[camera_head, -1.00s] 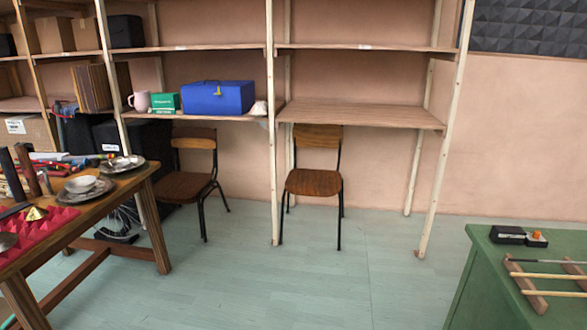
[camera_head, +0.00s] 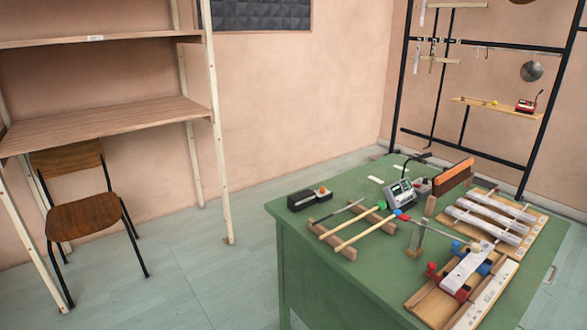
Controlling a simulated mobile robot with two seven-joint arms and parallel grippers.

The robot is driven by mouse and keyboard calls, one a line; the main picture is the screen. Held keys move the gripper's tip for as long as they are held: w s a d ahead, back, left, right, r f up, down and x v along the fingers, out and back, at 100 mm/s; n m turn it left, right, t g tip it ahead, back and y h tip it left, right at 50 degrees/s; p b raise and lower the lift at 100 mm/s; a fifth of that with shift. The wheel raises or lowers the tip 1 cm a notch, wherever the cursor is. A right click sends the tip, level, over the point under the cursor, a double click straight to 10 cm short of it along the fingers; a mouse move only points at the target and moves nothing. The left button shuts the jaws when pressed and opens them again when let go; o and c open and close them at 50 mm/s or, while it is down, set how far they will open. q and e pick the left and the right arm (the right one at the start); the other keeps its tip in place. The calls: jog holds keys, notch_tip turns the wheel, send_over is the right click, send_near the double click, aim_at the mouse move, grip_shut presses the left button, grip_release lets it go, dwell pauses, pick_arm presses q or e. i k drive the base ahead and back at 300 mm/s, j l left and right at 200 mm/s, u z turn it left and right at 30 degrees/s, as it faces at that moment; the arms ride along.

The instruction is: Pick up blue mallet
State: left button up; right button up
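On the green table, a small wooden rack (camera_head: 347,254) holds several mallets lying side by side. The nearest mallet on the rack has a pale wooden shaft (camera_head: 362,233) and a small head that looks blue (camera_head: 397,212) at its right end. The mallet behind it has a similar pale shaft (camera_head: 342,225) and a head that looks greenish (camera_head: 382,205). Neither of my grippers is in view.
The green table (camera_head: 300,270) also carries a black box (camera_head: 303,201), a grey device (camera_head: 401,193), an orange-brown block (camera_head: 453,178) and metal-bar instruments (camera_head: 487,222). A chair (camera_head: 85,218) and wooden shelf (camera_head: 100,125) stand at left. Floor (camera_head: 185,270) between is clear.

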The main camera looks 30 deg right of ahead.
aim_at(396, 212)
jog(key=i+z, duration=0.15)
jog(key=z, duration=0.2)
jog(key=i+j+z, duration=0.1)
jog(key=z, duration=0.25)
jog(key=i+j+z, duration=0.15)
jog(key=z, duration=0.2)
jog(key=i+j, duration=0.05)
